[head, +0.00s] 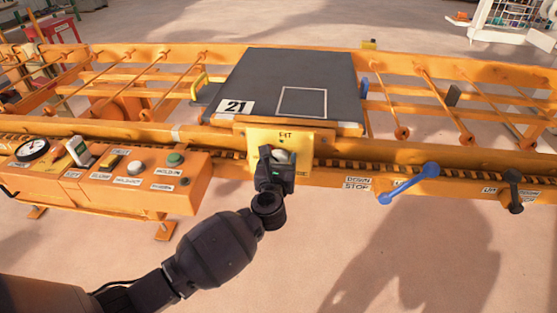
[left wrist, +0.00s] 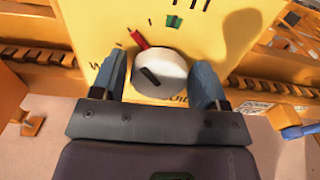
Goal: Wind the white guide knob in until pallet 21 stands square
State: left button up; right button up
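Pallet 21 (head: 258,80), a dark grey slab with a white "21" label and a white square outline, lies on the orange conveyor frame. The white guide knob (left wrist: 160,76) sits on the yellow plate (head: 306,140) at the pallet's front and carries a dark line. A red needle (left wrist: 138,40) above it points up and left, clear of the green mark (left wrist: 173,21). My right gripper is out of view.
An orange control box (head: 95,178) with a gauge and buttons stands at the left. A blue lever (head: 408,184) and a black lever (head: 514,188) stick out from the front rail at the right. The floor in front is clear.

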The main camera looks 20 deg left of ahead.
pick_arm(q)
jog(key=c, duration=0.6)
jog(key=shift+o, duration=0.2)
jog(key=shift+r+m+p, duration=0.35)
jog(key=shift+m+p, duration=0.05)
jog(key=shift+p, duration=0.1)
jog(key=shift+m+p, duration=0.35)
jog(key=shift+m, duration=0.15)
jog(key=shift+f+m+p, duration=0.15)
jog(key=shift+m+p, duration=0.2)
jog(key=shift+m, duration=0.25)
jog(key=shift+f, duration=0.25)
jog(key=o, duration=0.9)
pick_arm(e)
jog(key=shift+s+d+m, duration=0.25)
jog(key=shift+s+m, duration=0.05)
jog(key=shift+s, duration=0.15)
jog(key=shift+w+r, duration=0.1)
